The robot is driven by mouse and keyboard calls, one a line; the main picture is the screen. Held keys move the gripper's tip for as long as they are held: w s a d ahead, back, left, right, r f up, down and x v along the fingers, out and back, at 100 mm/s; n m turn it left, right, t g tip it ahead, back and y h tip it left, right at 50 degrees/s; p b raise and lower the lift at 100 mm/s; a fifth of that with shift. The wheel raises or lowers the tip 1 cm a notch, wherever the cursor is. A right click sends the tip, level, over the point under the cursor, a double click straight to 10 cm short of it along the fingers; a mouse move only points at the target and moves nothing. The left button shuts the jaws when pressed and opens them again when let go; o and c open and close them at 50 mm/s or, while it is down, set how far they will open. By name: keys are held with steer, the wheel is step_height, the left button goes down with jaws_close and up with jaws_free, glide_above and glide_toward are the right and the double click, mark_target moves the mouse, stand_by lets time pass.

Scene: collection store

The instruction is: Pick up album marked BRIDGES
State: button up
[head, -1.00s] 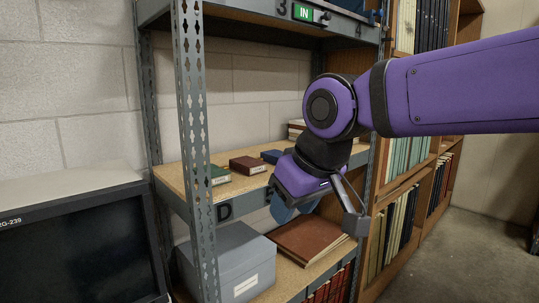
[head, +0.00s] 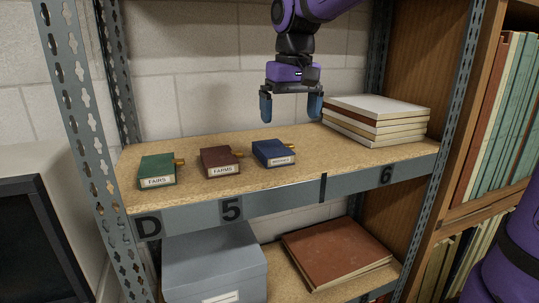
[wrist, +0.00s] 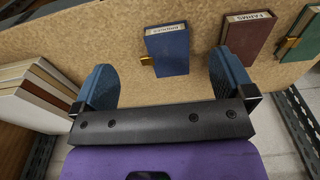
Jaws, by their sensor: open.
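The small blue album (head: 273,153) lies flat on the shelf board. Its pale spine label is small and seems to read BRIDGES, and a brass-coloured clasp sticks out at its side. It also shows in the wrist view (wrist: 168,55), with its label upside down. My gripper (head: 291,108) points down, open and empty, above the board and behind the blue album. In the wrist view the album lies beyond and between the two blue fingers of my gripper (wrist: 164,76), not touching them.
A maroon album marked FARMS (head: 220,162) and a green album marked FAIRS (head: 157,170) lie left of the blue one. A stack of pale books (head: 376,119) stands right of my gripper. Metal posts frame the shelf (head: 235,211).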

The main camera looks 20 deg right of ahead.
mark_target(279, 154)
steer(key=shift+g, duration=0.4)
steer(key=w+f, duration=0.1)
steer(key=f, duration=0.2)
steer(key=w+f, duration=0.1)
steer(key=f, duration=0.3)
steer(key=w+f, duration=0.1)
steer(key=f, duration=0.3)
steer(key=shift+w+a+f, duration=0.2)
steer(key=shift+w+a, duration=0.15)
steer(key=shift+w, duration=0.05)
steer(key=c, duration=1)
